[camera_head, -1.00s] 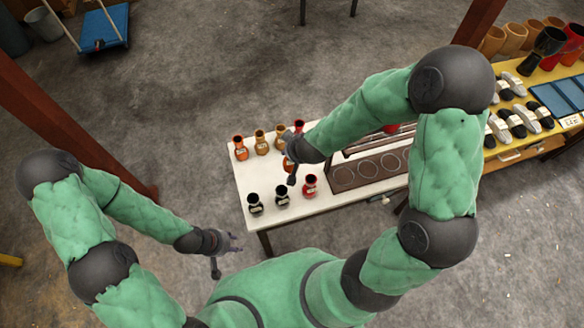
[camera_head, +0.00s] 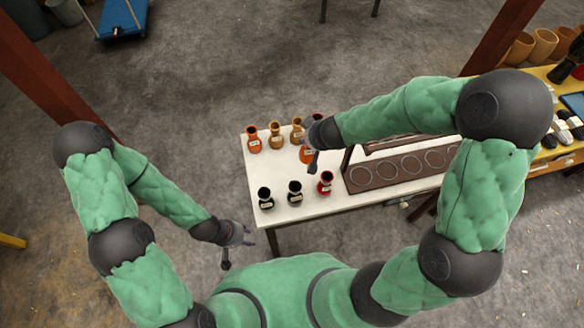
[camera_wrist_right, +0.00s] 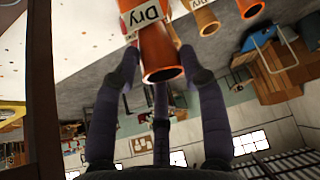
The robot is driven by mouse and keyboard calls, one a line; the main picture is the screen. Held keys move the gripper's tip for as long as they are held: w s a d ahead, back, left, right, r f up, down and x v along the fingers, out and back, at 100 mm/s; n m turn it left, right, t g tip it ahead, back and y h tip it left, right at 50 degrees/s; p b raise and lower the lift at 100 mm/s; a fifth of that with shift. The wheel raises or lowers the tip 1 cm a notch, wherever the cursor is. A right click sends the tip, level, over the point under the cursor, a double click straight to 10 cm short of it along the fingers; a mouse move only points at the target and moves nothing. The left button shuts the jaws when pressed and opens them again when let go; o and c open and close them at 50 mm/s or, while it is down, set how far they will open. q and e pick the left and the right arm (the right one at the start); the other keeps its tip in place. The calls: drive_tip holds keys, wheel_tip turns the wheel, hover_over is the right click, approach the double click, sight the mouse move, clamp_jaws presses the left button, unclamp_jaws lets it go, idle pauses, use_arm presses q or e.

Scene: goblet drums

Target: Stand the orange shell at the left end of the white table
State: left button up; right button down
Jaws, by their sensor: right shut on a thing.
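My right gripper (camera_head: 313,162) is shut on an orange shell (camera_head: 305,154) over the white table (camera_head: 328,207). Another orange shell (camera_head: 252,140) stands upright at the table's far left corner. My left gripper (camera_head: 236,250) is open and empty, in front of the table's left end.
Two tan shells (camera_head: 275,137) (camera_head: 297,132) stand in the back row, with a dark red one (camera_head: 318,117) partly hidden. Two black shells (camera_head: 265,198) (camera_head: 295,194) and a red one (camera_head: 325,184) stand in front. A brown rack (camera_head: 395,172) with round holes fills the right. The left middle is bare.

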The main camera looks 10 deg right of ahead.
sight(306, 153)
drive_tip(key=shift+w+a+f+n+y+b, duration=0.3)
drive_tip(key=shift+w+a+f+n+b, duration=0.15)
drive_tip(key=shift+w+f+b, duration=0.35)
wheel_tip(306, 153, down, 4)
drive_tip(key=b, duration=0.4)
drive_tip(key=shift+a+f, duration=0.1)
drive_tip(key=shift+f+b, duration=2.3)
drive_tip(key=shift+f, duration=0.1)
drive_tip(key=shift+r, duration=0.1)
drive_tip(key=c, duration=0.7)
unclamp_jaws()
drive_tip(key=shift+p+v, duration=4.2)
drive_tip(key=shift+v, duration=1.85)
